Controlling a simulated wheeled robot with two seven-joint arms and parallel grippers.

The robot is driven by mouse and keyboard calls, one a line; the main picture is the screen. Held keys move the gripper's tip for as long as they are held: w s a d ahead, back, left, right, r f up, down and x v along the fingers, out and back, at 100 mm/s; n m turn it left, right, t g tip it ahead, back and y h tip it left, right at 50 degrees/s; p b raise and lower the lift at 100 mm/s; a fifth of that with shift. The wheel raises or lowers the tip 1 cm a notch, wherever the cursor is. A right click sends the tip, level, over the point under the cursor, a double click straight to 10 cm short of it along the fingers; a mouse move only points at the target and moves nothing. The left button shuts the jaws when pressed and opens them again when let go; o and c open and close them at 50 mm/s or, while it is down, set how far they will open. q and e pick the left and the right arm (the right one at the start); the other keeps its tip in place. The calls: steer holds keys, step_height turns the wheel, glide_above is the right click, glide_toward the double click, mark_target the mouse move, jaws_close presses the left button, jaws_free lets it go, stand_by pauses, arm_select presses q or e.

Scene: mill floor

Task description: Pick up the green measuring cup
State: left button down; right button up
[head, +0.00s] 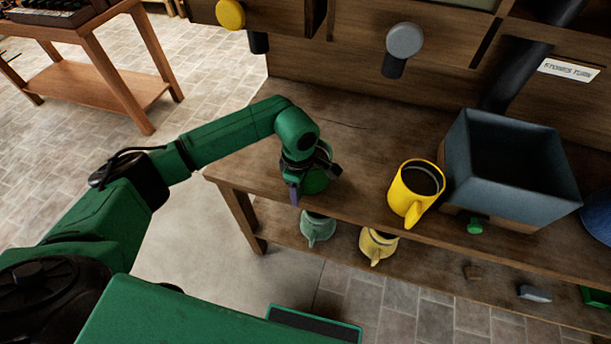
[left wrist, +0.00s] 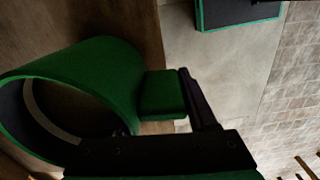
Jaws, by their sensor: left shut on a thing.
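The green measuring cup (head: 316,183) is at the left front end of the wooden bench top, largely hidden behind my left gripper (head: 301,186) in the head view. In the left wrist view the cup (left wrist: 100,65) fills the left side, its round mouth partly visible at the lower left. Its blocky handle (left wrist: 161,95) lies at the dark fingers of my left gripper, which is shut on it. I cannot tell whether the cup touches the bench. My right gripper is not in view.
A yellow cup (head: 408,192) stands on the bench top (head: 352,150), with a blue-grey hopper (head: 518,195) beside it. A pale green cup (head: 317,229) and a pale yellow cup (head: 377,245) are on the lower shelf. A wooden table (head: 88,85) stands back left.

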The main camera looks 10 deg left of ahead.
arm_select(q)
steer(key=shift+r, duration=0.15)
step_height(320, 180, up, 12)
steer(key=b, duration=0.3)
steer(key=shift+w+f, duration=0.1)
steer(key=shift+f, duration=0.15)
step_height(320, 180, up, 8)
steer(key=shift+r, duration=0.2)
steer(key=c, duration=0.7)
jaws_free()
steer(key=shift+c, duration=0.2)
steer(key=shift+f, duration=0.1)
jaws_close()
